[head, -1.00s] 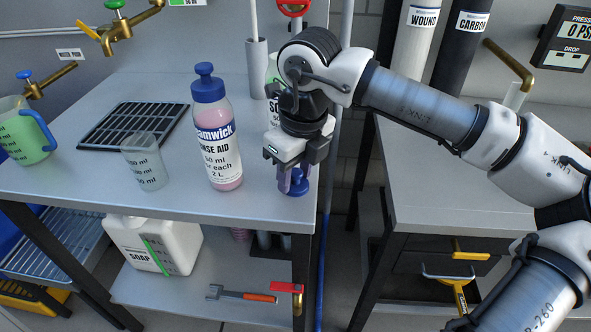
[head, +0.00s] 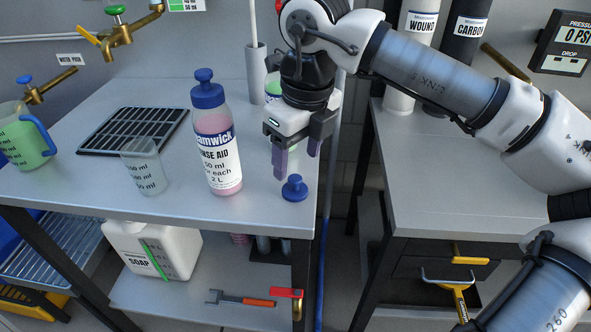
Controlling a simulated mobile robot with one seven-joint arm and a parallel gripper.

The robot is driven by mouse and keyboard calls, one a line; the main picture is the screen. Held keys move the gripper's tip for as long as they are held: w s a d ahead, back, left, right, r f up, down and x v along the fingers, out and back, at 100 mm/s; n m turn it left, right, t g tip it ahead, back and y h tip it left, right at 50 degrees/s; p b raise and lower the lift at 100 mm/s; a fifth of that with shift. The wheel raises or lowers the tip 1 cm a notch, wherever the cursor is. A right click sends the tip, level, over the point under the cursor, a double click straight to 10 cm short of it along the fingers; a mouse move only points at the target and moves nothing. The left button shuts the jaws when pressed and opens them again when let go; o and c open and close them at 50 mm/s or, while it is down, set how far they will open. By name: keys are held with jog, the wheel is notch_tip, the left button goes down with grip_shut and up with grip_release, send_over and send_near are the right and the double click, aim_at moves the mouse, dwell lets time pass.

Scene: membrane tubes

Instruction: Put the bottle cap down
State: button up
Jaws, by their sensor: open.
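A blue bottle cap (head: 294,189) rests on the grey table near its right front corner, knob up. My gripper (head: 297,166) is open and empty just above the cap, its purple-padded fingers spread and apart from it. To the left stands a pink rinse aid bottle (head: 217,150) with its own blue cap on. Another bottle with a green band (head: 273,90) stands behind my gripper and is mostly hidden by it.
A clear measuring beaker (head: 145,168) and a black drain grate (head: 133,130) are on the table's left, with a jug of green liquid (head: 22,142) at the far left. A gap separates the table from the right-hand counter (head: 450,190).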

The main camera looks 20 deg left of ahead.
notch_tip(320, 180, up, 6)
jog(key=shift+s+d+r, duration=0.15)
jog(key=shift+d, duration=0.2)
dwell(0.4)
